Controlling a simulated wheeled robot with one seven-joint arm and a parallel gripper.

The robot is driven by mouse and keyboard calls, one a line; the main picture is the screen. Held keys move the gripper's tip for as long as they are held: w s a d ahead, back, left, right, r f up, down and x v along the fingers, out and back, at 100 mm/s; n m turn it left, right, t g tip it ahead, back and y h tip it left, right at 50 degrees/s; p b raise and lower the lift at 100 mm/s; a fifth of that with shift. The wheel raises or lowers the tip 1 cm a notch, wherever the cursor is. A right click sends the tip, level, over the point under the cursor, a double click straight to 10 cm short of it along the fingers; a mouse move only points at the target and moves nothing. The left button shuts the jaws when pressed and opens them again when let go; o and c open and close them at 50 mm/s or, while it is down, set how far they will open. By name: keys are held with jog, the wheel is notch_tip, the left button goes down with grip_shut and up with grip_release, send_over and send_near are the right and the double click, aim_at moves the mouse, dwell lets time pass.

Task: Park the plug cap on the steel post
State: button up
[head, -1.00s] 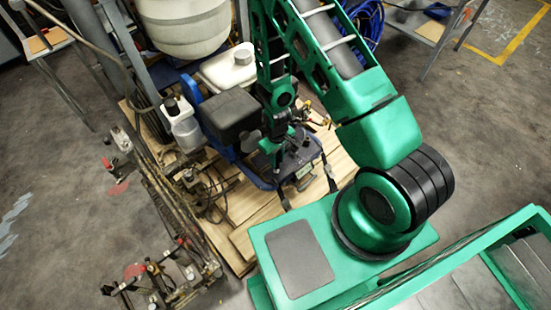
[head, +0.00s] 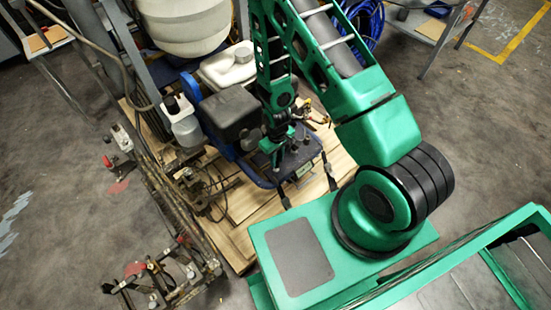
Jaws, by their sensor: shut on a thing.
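My gripper (head: 279,155) points down over the blue-framed engine unit (head: 290,172) on the line striper. Its green fingers are small and partly hidden by my arm. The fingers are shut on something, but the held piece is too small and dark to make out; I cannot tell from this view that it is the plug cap. I cannot pick out the steel post among the dark fittings near the gripper.
A black box-shaped engine cover (head: 231,113) stands just left of my gripper. A white tank (head: 228,66) and a white bottle (head: 183,124) are behind and left. The machine stands on a wooden pallet (head: 235,228). Open floor lies far left.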

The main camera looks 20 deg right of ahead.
jog(key=shift+f, duration=0.85)
dwell(0.4)
jog(key=o, duration=1.4)
jog(key=shift+r, duration=3.55)
